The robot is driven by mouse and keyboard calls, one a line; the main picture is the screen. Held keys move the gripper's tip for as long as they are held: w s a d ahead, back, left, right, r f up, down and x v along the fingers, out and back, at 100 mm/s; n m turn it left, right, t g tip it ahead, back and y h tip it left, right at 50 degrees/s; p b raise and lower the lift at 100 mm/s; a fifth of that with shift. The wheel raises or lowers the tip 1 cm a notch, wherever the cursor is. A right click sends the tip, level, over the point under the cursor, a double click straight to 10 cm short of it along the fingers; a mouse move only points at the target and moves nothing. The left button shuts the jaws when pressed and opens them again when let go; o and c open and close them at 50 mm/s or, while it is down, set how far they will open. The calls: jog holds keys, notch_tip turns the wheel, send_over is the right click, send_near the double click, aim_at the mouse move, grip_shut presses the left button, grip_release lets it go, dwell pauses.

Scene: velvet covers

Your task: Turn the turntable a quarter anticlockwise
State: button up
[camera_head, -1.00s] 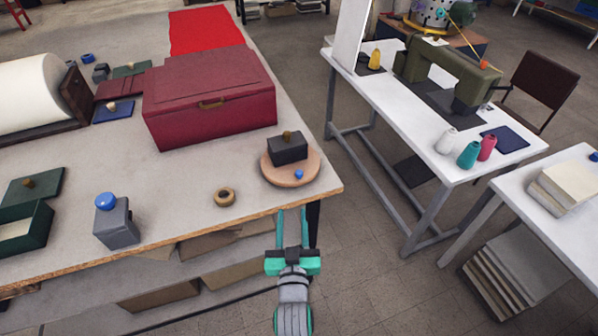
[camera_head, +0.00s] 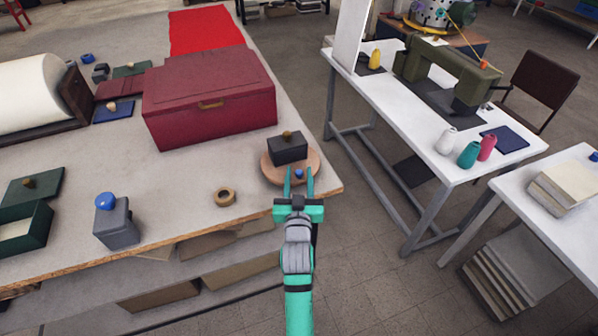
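The turntable (camera_head: 271,172) is a round, light wooden disc near the right front corner of the big table. A dark grey box (camera_head: 287,150) with a brown knob sits on it towards the back. A small blue knob (camera_head: 299,173) stands on its front right part. My gripper (camera_head: 299,180) is teal, and its two fingers are apart, pointing away from me. The fingertips appear on either side of the blue knob in the picture. I cannot tell whether they touch it or what their height is.
A large red box (camera_head: 210,98) stands behind and left of the turntable. The table's front edge (camera_head: 130,257) runs below. A white sewing table (camera_head: 400,108) stands to the right.

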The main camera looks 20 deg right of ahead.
jog(key=shift+x, duration=0.85)
grip_shut()
